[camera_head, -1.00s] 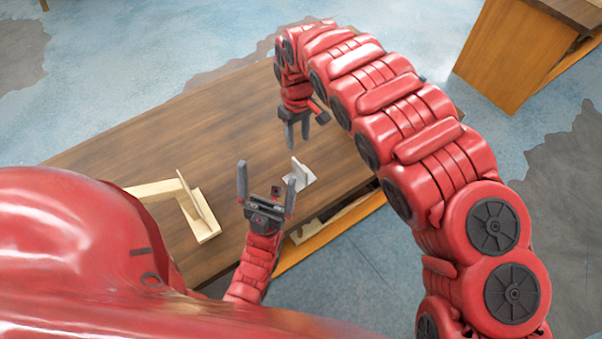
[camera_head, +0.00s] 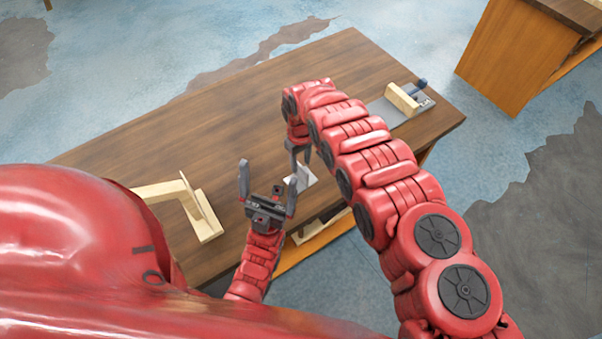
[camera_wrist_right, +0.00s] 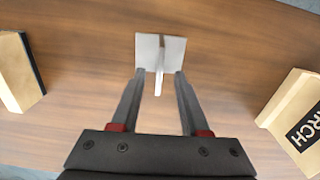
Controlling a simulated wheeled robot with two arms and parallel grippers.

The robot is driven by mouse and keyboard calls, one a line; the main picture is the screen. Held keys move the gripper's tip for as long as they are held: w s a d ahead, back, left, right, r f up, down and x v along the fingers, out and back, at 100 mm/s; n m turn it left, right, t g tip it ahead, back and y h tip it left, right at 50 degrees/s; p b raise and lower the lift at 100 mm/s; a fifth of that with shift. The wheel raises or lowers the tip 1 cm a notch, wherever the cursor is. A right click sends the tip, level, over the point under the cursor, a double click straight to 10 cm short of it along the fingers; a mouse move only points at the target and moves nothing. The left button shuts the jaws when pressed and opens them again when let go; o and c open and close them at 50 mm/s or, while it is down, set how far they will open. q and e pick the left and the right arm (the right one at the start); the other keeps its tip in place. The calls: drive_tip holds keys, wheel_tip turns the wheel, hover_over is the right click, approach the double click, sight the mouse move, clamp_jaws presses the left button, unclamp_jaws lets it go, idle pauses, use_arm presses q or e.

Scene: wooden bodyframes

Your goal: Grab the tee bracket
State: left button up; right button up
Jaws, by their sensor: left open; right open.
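The tee bracket is a small pale metal piece, a flat plate with an upright fin, on the wooden table. It shows in the head view (camera_head: 305,180) and at the top centre of the right wrist view (camera_wrist_right: 174,46). My right gripper (camera_head: 299,154) is open just above it. In the right wrist view its fingertips (camera_wrist_right: 160,72) lie on either side of the fin, with gaps, near the plate's near edge. The right gripper partly hides the bracket in the head view. My left gripper (camera_head: 269,188) is open and empty, pointing up beside the bracket.
A pale wooden frame (camera_head: 205,215) stands on the table's left side. A wooden block with a dark blue tool (camera_head: 405,98) lies at the right end. The right wrist view shows wooden pieces at left (camera_wrist_right: 20,75) and right (camera_wrist_right: 290,105). The table's back (camera_head: 230,105) is clear.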

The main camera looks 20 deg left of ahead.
sight(301, 173)
drive_tip(key=shift+d+f, duration=0.1)
drive_tip(key=shift+f, duration=1.3)
clamp_jaws()
idle(0.4)
